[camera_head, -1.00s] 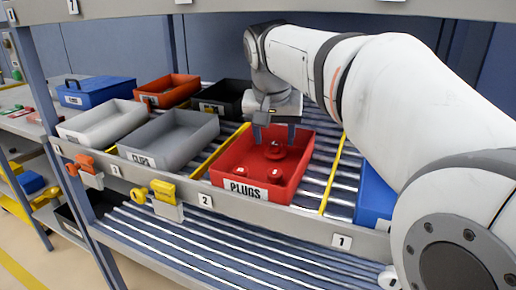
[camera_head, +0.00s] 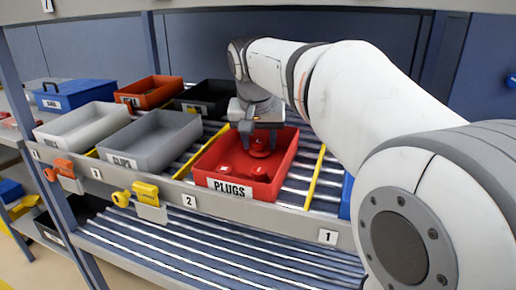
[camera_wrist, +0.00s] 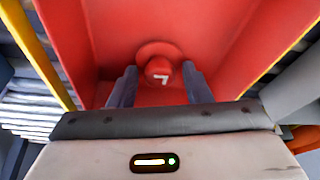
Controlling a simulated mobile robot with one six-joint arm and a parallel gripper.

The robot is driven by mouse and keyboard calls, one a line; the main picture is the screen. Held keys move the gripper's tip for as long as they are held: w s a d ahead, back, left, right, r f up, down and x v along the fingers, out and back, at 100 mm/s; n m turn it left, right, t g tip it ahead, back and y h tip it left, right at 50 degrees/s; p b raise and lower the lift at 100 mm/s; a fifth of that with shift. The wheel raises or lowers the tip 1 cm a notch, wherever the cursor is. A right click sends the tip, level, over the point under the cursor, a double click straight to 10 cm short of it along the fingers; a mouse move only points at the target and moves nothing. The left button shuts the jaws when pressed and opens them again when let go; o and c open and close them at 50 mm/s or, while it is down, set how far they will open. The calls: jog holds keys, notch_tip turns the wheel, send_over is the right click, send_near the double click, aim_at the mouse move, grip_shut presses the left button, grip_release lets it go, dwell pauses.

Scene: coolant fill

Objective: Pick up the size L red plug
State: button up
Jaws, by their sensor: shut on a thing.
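The red plugs bin (camera_head: 278,168), labelled PLUGS, sits on the upper roller shelf. My gripper (camera_head: 259,143) reaches down into it, its fingers either side of a red plug (camera_head: 260,150) at the back. In the wrist view the same plug (camera_wrist: 160,70) has a wide flange and a round knob with a white L-shaped mark, seen turned. My gripper (camera_wrist: 159,86) is shut on it. Two other red plugs, a left one (camera_head: 225,171) and a right one (camera_head: 260,174), lie nearer the bin's front wall.
A grey clips bin (camera_head: 150,140) stands left of the plugs bin, with a black bin (camera_head: 208,97) behind. An orange-red bin (camera_head: 150,93) and a blue lidded box (camera_head: 75,95) are further left. Yellow lane dividers (camera_head: 315,180) flank the plugs bin.

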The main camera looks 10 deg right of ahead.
jog(key=shift+r+p, duration=0.65)
jog(key=shift+r, duration=0.05)
jog(key=shift+f+b, duration=0.2)
jog(key=shift+b, duration=0.35)
jog(key=t+b, duration=0.1)
jog(key=b, duration=0.2)
jog(key=shift+s+f+t+h, duration=0.15)
jog(key=shift+s+t+h, duration=0.15)
jog(key=shift+t, duration=0.1)
jog(key=shift+b, duration=0.8)
jog(key=c, duration=0.4)
jog(key=t+b, duration=0.1)
jog(key=b, duration=0.2)
jog(key=shift+s+a+t+h, duration=0.2)
jog(key=shift+a+t+h, duration=0.05)
jog(key=shift+t+h, duration=0.15)
grip_shut()
jog(key=shift+b, duration=0.6)
